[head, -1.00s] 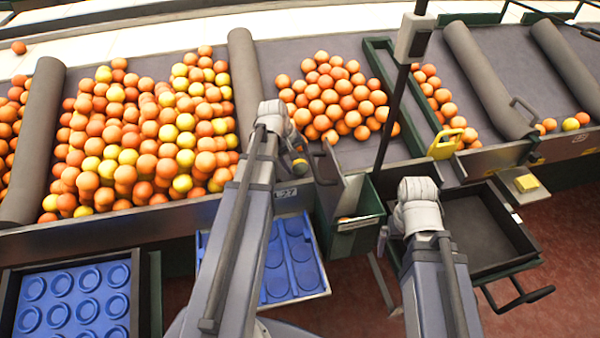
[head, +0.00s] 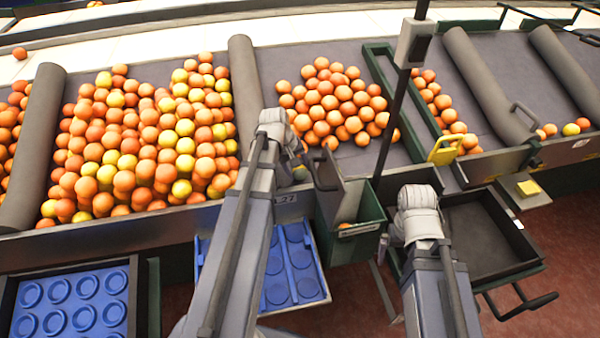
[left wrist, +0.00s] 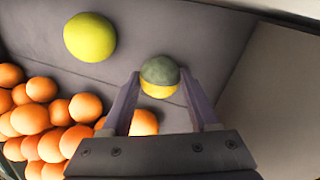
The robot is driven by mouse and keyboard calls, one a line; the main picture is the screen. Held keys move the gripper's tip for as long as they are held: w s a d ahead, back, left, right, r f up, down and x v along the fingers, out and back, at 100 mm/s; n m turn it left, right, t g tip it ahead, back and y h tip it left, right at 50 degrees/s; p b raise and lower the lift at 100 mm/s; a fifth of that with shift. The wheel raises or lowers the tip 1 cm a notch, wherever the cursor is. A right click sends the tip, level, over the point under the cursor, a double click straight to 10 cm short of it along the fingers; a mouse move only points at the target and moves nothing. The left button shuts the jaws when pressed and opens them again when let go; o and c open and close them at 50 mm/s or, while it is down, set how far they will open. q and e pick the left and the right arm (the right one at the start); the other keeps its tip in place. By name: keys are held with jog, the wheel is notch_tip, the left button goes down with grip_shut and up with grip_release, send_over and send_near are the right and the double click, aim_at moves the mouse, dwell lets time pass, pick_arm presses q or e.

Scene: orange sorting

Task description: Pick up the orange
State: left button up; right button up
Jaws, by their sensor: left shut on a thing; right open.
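My left gripper (left wrist: 160,100) is shut on a round fruit (left wrist: 160,76), grey-green on its upper part and yellow-orange below, held between the two fingertips. In the head view my left gripper (head: 297,170) is over the near edge of the belt, just in front of the middle pile of oranges (head: 335,100); its wrist hides most of the held fruit. My right gripper (head: 390,243) is open beside the green bin; its fingers are mostly hidden by the arm.
A green bin (head: 362,245) with an orange piece of fruit inside stands between the arms. A black tray (head: 485,235) is at the right and blue cupped trays (head: 75,300) are at lower left. A yellow-green fruit (left wrist: 90,37) lies on the belt.

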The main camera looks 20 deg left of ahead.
aim_at(298, 168)
pick_arm(q)
jog(key=shift+r, duration=0.1)
notch_tip(298, 168, up, 10)
jog(key=p, duration=1)
